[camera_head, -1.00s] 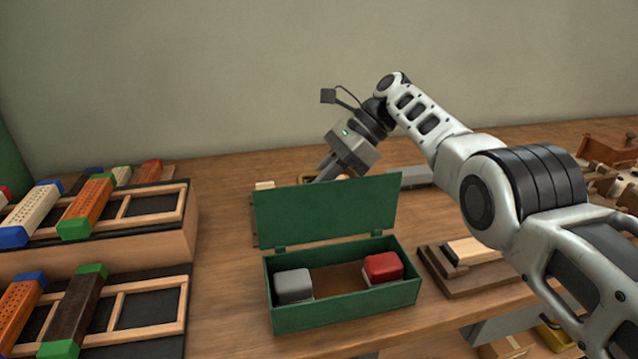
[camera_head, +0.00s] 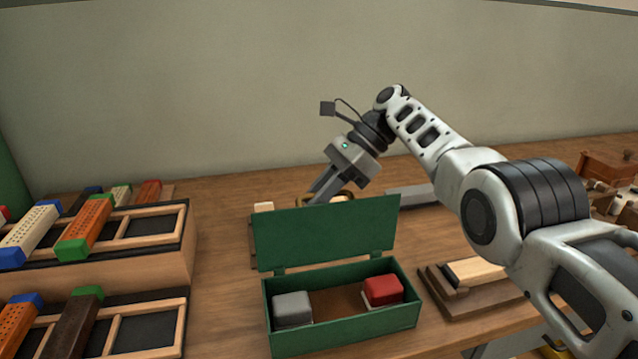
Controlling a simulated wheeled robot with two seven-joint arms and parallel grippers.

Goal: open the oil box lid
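The green oil box (camera_head: 345,335) stands on the bench with its lid (camera_head: 328,235) open, standing nearly upright on hinges at the back edge. Inside are a grey block (camera_head: 292,308) at the left and a red block (camera_head: 383,290) at the right. My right gripper (camera_head: 316,195) points down and left behind the lid's top edge, with its two fingers a little apart and nothing seen between them. The lid's edge hides part of the fingertips, so I cannot tell whether they touch it. My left gripper is out of view.
Racks of coloured brush blocks (camera_head: 85,228) stand at the left. A wooden block on a dark board (camera_head: 470,275) lies right of the box, beneath my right arm. Wooden items (camera_head: 610,175) sit at the far right. Bare bench (camera_head: 222,250) shows left of the box.

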